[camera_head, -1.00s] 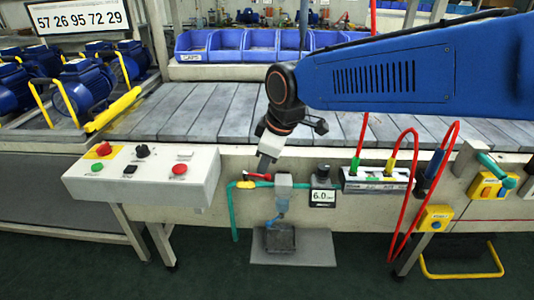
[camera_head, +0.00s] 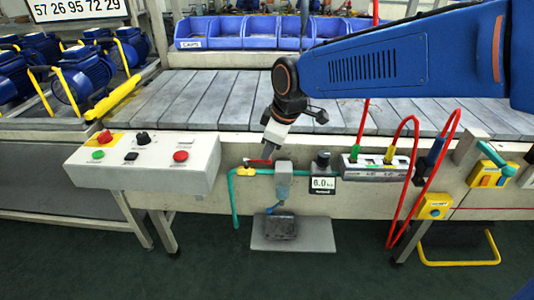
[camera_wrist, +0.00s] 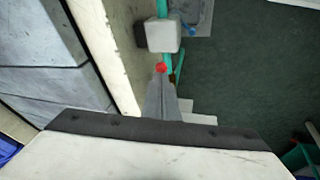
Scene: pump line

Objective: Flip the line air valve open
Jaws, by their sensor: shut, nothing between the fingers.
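The line air valve's red lever (camera_head: 257,162) lies roughly level along the green air pipe (camera_head: 236,195) on the front of the conveyor frame, left of a grey filter unit (camera_head: 284,180). My gripper (camera_head: 267,153) is shut and empty, pointing down with its tips right at the lever's right part. In the wrist view my gripper's fingers (camera_wrist: 160,92) are together, and the red lever (camera_wrist: 161,68) shows just past their tips. The fingers hide part of the valve there. I cannot tell whether they touch the lever.
A control box (camera_head: 150,165) with coloured buttons juts out to the left. A pressure display (camera_head: 323,185) and a manifold (camera_head: 375,167) with red hoses (camera_head: 399,205) stand to the right. A grey plate (camera_head: 290,243) lies below. Free room shows in front of the frame.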

